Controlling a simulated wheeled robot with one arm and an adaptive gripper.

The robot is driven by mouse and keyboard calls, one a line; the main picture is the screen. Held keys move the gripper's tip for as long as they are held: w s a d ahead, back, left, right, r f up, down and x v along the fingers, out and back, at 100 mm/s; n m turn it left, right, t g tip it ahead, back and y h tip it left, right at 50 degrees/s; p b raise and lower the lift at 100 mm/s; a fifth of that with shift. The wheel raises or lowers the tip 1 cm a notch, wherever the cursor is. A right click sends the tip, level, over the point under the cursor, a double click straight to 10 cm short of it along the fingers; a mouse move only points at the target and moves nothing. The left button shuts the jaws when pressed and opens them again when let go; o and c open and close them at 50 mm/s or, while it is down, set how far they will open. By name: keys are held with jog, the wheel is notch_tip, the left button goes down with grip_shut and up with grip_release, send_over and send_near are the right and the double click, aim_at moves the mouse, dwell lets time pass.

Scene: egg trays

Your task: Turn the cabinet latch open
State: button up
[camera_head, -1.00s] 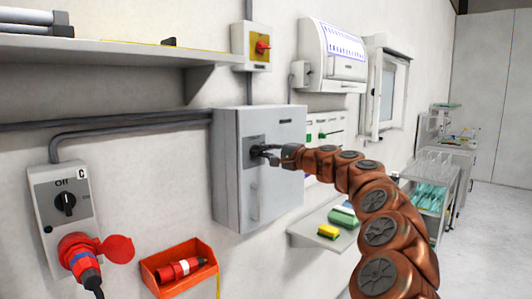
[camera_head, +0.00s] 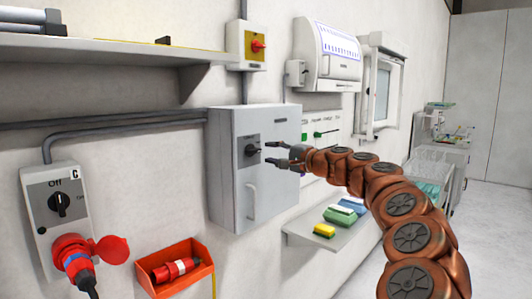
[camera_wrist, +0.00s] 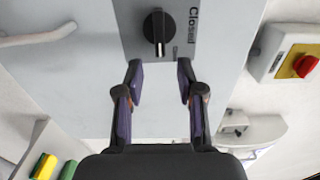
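The grey cabinet (camera_head: 228,190) hangs on the wall, with its door shut. Its latch is a black rotary knob (camera_head: 251,150) on a grey plate, and it also shows in the wrist view (camera_wrist: 158,33). The word "Closed" is printed on the plate beside the knob. My gripper (camera_head: 268,153) is open and empty, a short way out from the knob. In the wrist view my gripper (camera_wrist: 160,75) has its two fingers apart, with the knob beyond the fingertips and between them. The fingers do not touch the knob.
A door handle (camera_head: 252,203) sticks out below the latch. A red-yellow switch (camera_head: 257,46) is above the cabinet. A shelf with coloured boxes (camera_head: 338,217) stands right of it. A switch box marked "Off" (camera_head: 60,204) and an orange bin (camera_head: 175,268) are at lower left.

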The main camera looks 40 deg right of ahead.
jog(key=v, duration=0.7)
jog(key=shift+s, duration=0.3)
